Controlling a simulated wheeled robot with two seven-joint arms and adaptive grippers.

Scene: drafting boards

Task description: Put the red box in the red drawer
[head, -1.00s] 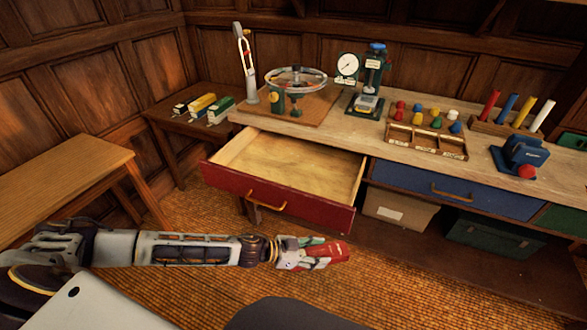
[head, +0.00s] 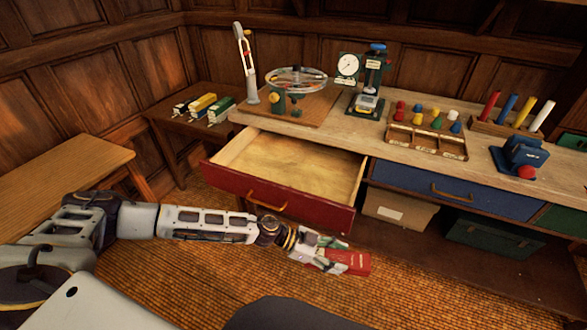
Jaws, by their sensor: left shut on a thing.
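The red drawer (head: 268,203) stands pulled out on the left of the workbench, and its bare wooden inside is empty. My left gripper (head: 343,258) is shut on the red box (head: 355,264). It holds the box in front of the drawer's right end, in the picture just below the drawer front. The gripper fingers hide part of the box. My right gripper is not in the view.
A closed blue drawer (head: 456,192) is right of the red one. The benchtop holds a round wheel device (head: 297,82), a gauge (head: 348,66), a tray of pegs (head: 427,141) and a blue device (head: 523,157). A wooden side table (head: 65,176) stands at the left.

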